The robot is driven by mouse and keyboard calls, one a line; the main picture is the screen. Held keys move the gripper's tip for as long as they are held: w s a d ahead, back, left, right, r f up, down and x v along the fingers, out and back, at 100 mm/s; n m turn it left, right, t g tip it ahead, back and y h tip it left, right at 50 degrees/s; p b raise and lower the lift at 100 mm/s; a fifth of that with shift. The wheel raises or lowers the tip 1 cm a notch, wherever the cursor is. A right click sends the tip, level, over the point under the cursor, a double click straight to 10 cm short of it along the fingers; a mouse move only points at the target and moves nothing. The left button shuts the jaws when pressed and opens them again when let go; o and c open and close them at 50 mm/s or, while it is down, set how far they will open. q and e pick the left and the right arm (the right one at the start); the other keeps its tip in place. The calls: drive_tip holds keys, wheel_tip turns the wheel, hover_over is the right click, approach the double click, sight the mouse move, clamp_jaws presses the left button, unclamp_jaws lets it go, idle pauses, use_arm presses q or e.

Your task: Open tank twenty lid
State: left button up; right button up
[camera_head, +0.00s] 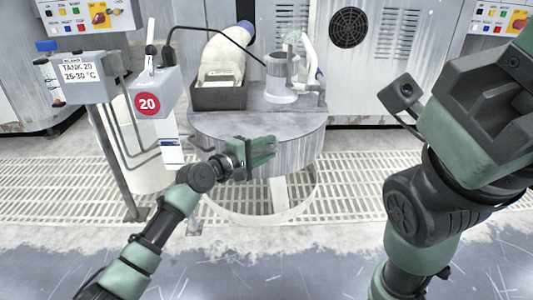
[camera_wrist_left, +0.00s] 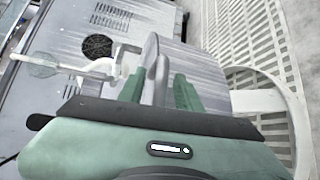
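A round grey lid-like top (camera_head: 225,128) with a streaked grey side stands in the middle of the head view. A label box reading TANK 20 (camera_head: 80,72) and a red number 20 sign (camera_head: 147,103) stand left of it. My left gripper (camera_head: 268,150) is at the front side of this round body. In the left wrist view its two green fingers (camera_wrist_left: 159,92) are apart, with a thin grey upright handle-like part (camera_wrist_left: 153,62) between them. I cannot tell whether they touch it. My right arm fills the right side; its fingers do not show clearly.
A dark open bin (camera_head: 218,97) with a pale bag and a grey cylinder (camera_head: 280,78) with a hose stand on the round top. Cabinets with a fan vent (camera_head: 348,27) stand behind. White floor grating (camera_head: 360,180) surrounds the base.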

use_arm(q)
clamp_jaws()
idle(1.4)
